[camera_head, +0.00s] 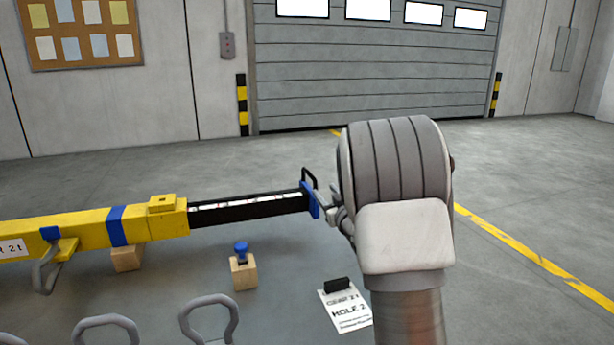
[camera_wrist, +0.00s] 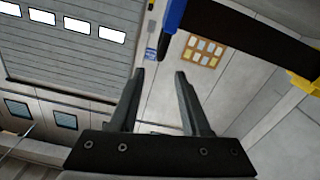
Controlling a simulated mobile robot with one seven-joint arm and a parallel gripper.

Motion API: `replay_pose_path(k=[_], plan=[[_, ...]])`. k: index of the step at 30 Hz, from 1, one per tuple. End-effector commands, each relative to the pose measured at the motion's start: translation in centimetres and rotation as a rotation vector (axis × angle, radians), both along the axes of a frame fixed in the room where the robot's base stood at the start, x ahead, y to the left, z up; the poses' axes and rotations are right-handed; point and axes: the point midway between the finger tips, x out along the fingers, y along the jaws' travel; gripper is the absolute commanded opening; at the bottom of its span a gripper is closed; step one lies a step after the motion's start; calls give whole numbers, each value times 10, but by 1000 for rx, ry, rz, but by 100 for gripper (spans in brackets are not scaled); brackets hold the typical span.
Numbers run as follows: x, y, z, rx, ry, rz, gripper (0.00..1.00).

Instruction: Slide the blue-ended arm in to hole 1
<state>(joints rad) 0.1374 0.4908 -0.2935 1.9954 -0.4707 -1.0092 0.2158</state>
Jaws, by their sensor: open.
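The black sliding arm (camera_head: 250,207) sticks out of the right end of the yellow beam (camera_head: 80,229). Its blue end (camera_head: 315,200) carries a black loop handle (camera_head: 309,176). In the wrist view, the black arm (camera_wrist: 245,38) and blue end (camera_wrist: 173,14) cross the top right. My gripper (camera_wrist: 159,74) is open, with nothing seen between its fingers. The handle's dark tip (camera_wrist: 163,46) shows just above the fingertip gap; I cannot tell if it touches. In the head view, my wrist hides most of the gripper, which is beside the blue end. Hole 1 cannot be made out.
A blue-topped pin (camera_head: 241,250) stands in a wooden block (camera_head: 244,273) below the black arm. A card reading "HOLE 2" (camera_head: 350,312) lies right of it with a black piece on top. Grey hooks (camera_head: 208,312) stand in front. The floor behind is clear.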

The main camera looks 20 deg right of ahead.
Motion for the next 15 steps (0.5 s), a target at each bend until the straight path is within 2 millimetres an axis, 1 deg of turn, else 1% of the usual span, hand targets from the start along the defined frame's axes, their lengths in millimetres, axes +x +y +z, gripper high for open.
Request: replay_pose_path(k=[1,3,15], plan=[[10,0,-2,-1,0,1,47],[22,0,-1,0,0,1,47],[87,0,-1,-1,0,0,47]])
